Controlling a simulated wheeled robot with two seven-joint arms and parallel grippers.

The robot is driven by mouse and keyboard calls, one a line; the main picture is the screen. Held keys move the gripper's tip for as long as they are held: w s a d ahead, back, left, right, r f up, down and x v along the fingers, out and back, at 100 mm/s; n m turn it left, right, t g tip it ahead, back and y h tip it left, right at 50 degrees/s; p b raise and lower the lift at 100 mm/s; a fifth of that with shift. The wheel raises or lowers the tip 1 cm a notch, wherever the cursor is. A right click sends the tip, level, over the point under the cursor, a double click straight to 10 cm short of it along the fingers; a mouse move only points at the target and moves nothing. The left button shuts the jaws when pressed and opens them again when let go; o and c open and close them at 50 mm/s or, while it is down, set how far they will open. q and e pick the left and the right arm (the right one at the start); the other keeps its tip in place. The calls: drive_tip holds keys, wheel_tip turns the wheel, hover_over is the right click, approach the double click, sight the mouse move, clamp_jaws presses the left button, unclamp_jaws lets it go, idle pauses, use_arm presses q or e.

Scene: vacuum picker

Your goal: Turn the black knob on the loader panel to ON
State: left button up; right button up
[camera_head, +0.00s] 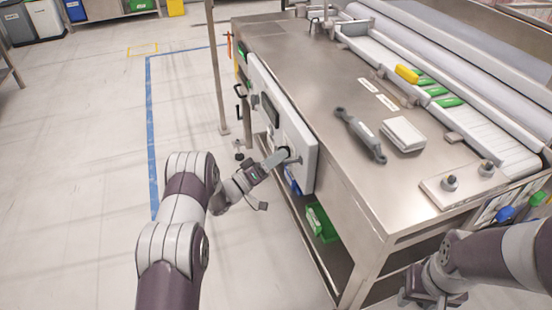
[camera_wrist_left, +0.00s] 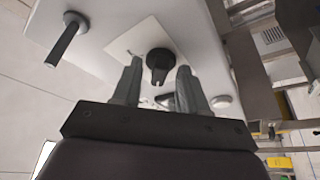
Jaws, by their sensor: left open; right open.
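The black knob (camera_wrist_left: 158,62) sits on a pale plate on the loader panel (camera_wrist_left: 105,45) in the left wrist view. Its pointed grip shows between the two fingers of my left gripper (camera_wrist_left: 159,76). The fingers are open, one on each side, with a visible gap to the knob. In the head view my left gripper (camera_head: 268,180) is at the near end of the white panel (camera_head: 307,165) on the table's side, and I cannot make out the knob clearly there. My right gripper (camera_head: 434,292) is open and empty beside the table's near right corner.
A black lever handle (camera_wrist_left: 67,42) and a pale round button (camera_wrist_left: 222,101) stand out from the panel near the fingers. The steel table (camera_head: 300,75) carries a grey tool (camera_head: 361,134) and a white block (camera_head: 403,134). Floor left of my arm is clear.

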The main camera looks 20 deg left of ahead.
use_arm(q)
drive_tip(key=c, duration=0.7)
